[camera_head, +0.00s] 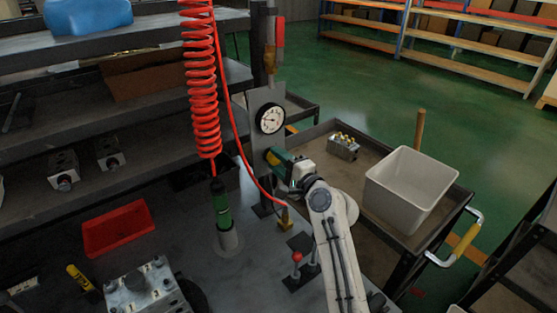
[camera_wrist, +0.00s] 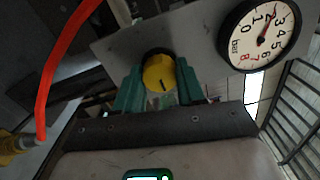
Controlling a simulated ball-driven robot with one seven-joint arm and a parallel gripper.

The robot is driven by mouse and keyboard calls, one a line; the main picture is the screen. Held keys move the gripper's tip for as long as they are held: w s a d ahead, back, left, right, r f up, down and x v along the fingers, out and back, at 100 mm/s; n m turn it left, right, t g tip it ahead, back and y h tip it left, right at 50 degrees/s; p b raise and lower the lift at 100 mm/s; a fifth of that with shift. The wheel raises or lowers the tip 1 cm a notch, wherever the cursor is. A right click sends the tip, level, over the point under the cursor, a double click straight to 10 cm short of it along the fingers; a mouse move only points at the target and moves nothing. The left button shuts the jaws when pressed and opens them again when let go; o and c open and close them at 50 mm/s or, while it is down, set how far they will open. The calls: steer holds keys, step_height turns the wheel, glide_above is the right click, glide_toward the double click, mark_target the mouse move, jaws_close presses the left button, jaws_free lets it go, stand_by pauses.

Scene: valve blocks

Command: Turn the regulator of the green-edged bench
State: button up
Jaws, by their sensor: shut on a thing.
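The regulator shows in the wrist view as a round yellow knob (camera_wrist: 159,73) with a dark mark, set on a grey upright plate (camera_wrist: 115,42). My gripper (camera_wrist: 158,88) has its green fingers shut on either side of the knob. No green bench edge is clear to me.
A red coiled hose (camera_head: 200,85) hangs left of the plate, above a green-and-black tool (camera_head: 221,204). A red tray (camera_head: 117,228) and a metal valve block (camera_head: 146,287) lie on the bench. A white bin (camera_head: 410,190) stands on a cart at right.

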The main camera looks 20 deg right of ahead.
steer(key=o, duration=1)
steer(key=shift+o, duration=0.2)
steer(key=b+v, duration=0.1)
steer(key=v, duration=0.9)
steer(key=shift+s+d, duration=0.2)
steer(key=shift+s, duration=0.2)
